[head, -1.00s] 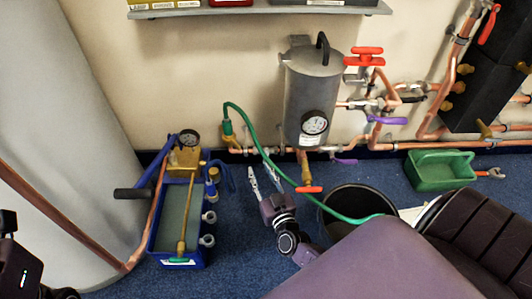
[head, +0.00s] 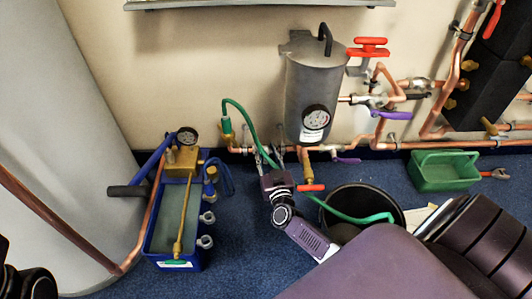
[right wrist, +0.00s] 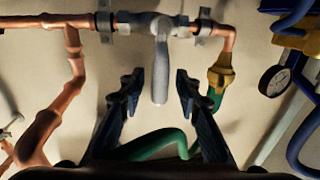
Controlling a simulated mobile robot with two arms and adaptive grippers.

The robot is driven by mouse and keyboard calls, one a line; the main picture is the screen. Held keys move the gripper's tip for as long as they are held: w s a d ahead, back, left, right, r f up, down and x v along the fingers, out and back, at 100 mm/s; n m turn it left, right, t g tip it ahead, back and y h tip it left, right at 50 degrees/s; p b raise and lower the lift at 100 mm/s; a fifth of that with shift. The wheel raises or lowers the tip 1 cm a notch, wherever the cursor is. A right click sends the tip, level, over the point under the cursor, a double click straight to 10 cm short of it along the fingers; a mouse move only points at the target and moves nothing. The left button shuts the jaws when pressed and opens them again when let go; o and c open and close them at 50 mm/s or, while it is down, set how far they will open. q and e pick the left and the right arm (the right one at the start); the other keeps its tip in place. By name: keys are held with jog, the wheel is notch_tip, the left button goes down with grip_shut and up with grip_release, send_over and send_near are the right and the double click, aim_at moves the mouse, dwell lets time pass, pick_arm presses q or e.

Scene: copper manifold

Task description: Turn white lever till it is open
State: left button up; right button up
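The white lever (right wrist: 160,75) shows in the right wrist view as a pale grey-white handle on a valve in the copper pipe (right wrist: 70,22). It points down in that picture, roughly across the pipe. My right gripper (right wrist: 160,88) is open, with one dark finger on each side of the lever and a gap on both sides. In the head view my right gripper (head: 268,157) is at the low pipe run, left of the grey tank (head: 309,95); the lever cannot be made out there. Only a dark part of my left arm shows at the lower left, without fingers.
A green hose (head: 246,117) runs behind my right gripper into a black bucket (head: 385,195). A red-handled valve (head: 311,188) is close to the gripper's right. A blue pump box (head: 160,243) stands left, a green crate (head: 440,184) right.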

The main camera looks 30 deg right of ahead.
jog(key=shift+c, duration=0.4)
grip_shut()
